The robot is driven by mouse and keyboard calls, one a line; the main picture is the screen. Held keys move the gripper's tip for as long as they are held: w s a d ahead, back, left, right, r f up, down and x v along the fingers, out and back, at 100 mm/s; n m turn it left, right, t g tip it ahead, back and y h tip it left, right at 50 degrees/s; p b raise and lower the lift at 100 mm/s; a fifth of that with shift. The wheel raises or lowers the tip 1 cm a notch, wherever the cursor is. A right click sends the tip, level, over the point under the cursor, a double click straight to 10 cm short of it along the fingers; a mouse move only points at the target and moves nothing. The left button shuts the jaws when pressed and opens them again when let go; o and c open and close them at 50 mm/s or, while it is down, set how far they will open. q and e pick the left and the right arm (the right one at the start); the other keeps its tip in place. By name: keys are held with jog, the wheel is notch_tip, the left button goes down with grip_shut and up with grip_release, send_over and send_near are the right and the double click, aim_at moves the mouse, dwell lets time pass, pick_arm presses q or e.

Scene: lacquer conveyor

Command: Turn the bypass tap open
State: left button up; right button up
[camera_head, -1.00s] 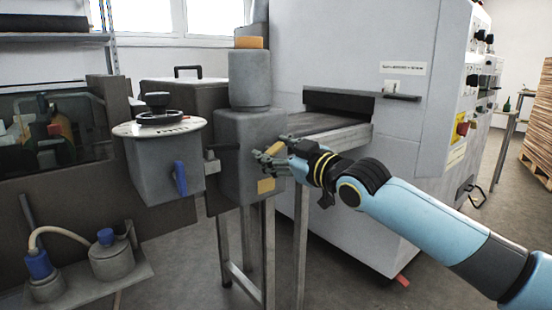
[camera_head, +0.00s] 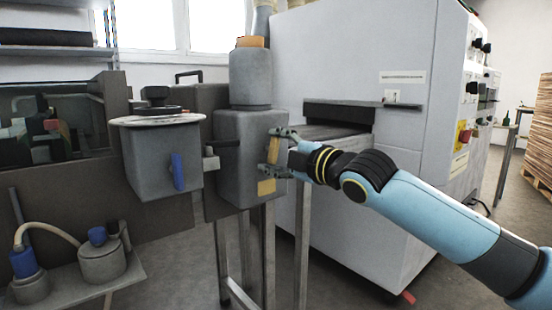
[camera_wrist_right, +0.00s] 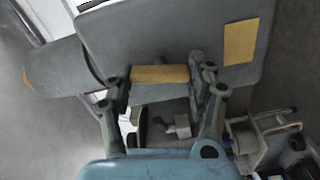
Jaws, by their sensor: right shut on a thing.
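A grey block-shaped housing (camera_head: 236,170) carries a small ochre tap handle (camera_head: 272,150) on its right side, which stands roughly upright in the head view. My right gripper (camera_head: 274,150) is shut on this handle, with one finger above and one below. In the right wrist view the handle (camera_wrist_right: 160,74) is an ochre bar lying crosswise between the two fingertips (camera_wrist_right: 160,78), which meet its ends. My left gripper is not in view.
An ochre plate (camera_head: 266,187) sits below the handle. To the left are a grey box with a blue lever (camera_head: 178,172) and round dark handwheel (camera_head: 159,110). A large pale machine (camera_head: 345,60) with a dark slot stands behind my right arm.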

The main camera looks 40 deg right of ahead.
jog(key=shift+f+n+b, duration=0.25)
jog(key=shift+n+b, duration=0.2)
jog(key=shift+n, duration=0.75)
jog(key=o, duration=1.2)
jog(key=shift+r, duration=0.15)
jog(key=shift+s, duration=0.1)
jog(key=s, duration=0.8)
jog(key=s+d, duration=0.1)
jog(key=s, duration=0.3)
